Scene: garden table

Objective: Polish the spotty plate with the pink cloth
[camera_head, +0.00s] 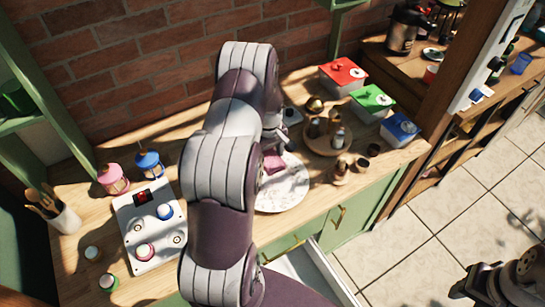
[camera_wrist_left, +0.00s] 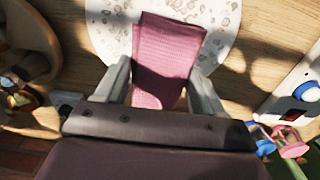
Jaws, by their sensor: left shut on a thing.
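The spotty plate (camera_head: 284,193) is a round white plate lying flat on the wooden counter, partly hidden by my left arm. Grey spots show on the plate (camera_wrist_left: 110,32) in the left wrist view. My left gripper (camera_head: 273,147) is above the plate's far side, partly hidden behind my arm. In the left wrist view, my left gripper (camera_wrist_left: 163,82) is shut on the folded pink cloth (camera_wrist_left: 168,48). The cloth (camera_head: 273,162) hangs over the plate; I cannot tell whether it touches.
A round wooden tray (camera_head: 320,148) with small pots stands right of the plate. Lidded boxes in red (camera_head: 343,73), green (camera_head: 371,101) and blue (camera_head: 399,129) stand behind it. A white panel with knobs (camera_head: 150,226) and small lanterns (camera_head: 150,163) are at left. An open drawer (camera_head: 310,275) juts out in front.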

